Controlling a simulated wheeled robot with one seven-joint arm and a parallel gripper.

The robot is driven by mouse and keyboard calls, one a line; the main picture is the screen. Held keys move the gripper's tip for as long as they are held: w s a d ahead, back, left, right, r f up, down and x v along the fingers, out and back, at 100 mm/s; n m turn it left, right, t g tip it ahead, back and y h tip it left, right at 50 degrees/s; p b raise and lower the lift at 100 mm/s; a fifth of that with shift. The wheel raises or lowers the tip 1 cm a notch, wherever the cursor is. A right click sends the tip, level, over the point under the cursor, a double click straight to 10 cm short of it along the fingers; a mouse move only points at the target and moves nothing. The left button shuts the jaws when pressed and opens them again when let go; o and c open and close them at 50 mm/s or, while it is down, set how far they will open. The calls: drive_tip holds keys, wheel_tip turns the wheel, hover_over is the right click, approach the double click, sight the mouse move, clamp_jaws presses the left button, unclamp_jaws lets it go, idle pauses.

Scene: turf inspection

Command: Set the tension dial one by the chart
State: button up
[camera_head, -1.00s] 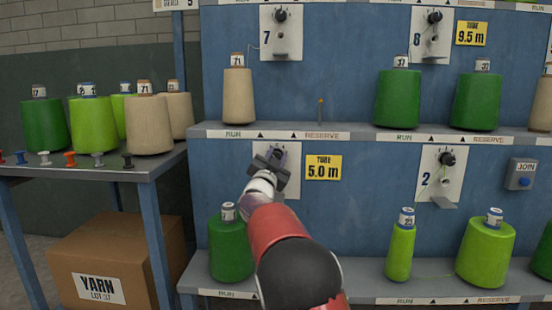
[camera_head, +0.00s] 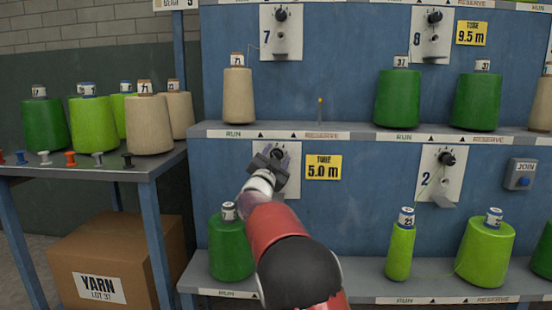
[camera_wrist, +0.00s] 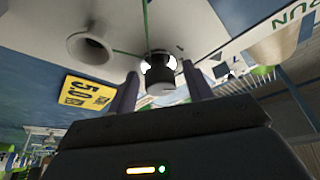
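The station panel (camera_head: 291,188) is a white plate on the blue wall under the middle shelf, mostly behind my gripper. Its dark dial (camera_head: 278,154) is partly hidden in the head view. In the wrist view the dial (camera_wrist: 160,75) is a black knob with a bright collar, between my two fingers. My gripper (camera_wrist: 160,88) is open, with a gap on each side of the knob. The head view shows my gripper (camera_head: 280,160) right in front of the panel. The panel's number and the dial's setting cannot be read. No chart is clearly visible.
A yellow "TUBE 5.0 m" tag (camera_head: 323,167) is right of the panel. Panel 2 (camera_head: 441,175) and a JOIN box (camera_head: 521,174) are further right. The middle shelf (camera_head: 355,139) overhangs closely. A green cone (camera_head: 230,248) stands below left. A side table (camera_head: 150,166) holds several cones.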

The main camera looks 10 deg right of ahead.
drive_tip(key=v, duration=0.7)
drive_tip(key=shift+s+a+f+b, duration=0.2)
drive_tip(key=shift+s+b, duration=0.1)
drive_tip(key=shift+b, duration=0.1)
drive_tip(key=shift+r, duration=0.1)
